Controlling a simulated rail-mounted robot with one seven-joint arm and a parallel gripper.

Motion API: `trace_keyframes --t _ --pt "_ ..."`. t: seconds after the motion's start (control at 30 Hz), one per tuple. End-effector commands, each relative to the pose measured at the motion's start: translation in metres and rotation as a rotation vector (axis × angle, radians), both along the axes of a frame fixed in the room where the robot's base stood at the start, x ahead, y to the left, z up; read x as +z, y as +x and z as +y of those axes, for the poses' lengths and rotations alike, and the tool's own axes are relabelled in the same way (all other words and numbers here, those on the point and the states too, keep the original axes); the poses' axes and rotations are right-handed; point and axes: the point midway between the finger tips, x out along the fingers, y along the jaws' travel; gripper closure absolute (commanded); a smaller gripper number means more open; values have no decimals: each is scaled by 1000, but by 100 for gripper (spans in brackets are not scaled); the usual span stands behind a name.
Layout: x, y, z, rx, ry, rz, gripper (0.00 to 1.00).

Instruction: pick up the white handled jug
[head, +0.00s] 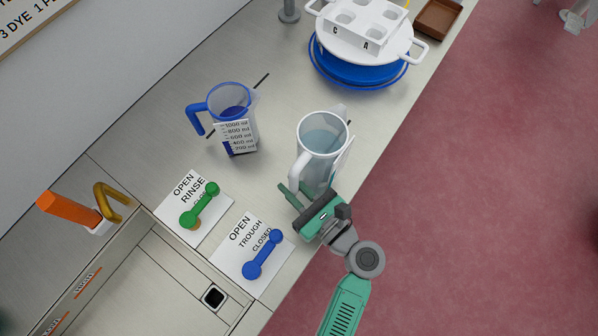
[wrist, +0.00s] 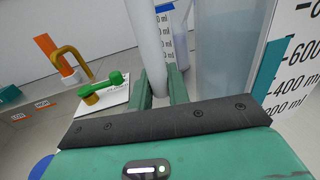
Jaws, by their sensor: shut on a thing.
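The white handled jug (head: 324,140) stands upright on the counter near its right edge, with clear liquid in it. Its white handle (head: 299,172) faces the lower left, toward my gripper. My green gripper (head: 296,193) is at the handle's lower part. In the wrist view my gripper (wrist: 161,88) has its two fingers on either side of the white handle (wrist: 147,40), shut on it. The jug's clear body (wrist: 224,45) and its scale show to the right there. The handle's lower end is hidden behind my gripper.
A blue-handled jug (head: 233,112) with dark blue liquid stands to the left. Green (head: 200,204) and blue (head: 263,254) valve levers lie nearby on labelled plates. A sink (head: 150,270) is at lower left. A white rack (head: 362,28) sits on a blue round base behind.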

Motion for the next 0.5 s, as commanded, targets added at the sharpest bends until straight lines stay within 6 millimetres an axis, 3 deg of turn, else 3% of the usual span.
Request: trace_keyframes --t 0.5 --pt "4 -21 7 0 0 -5 100"
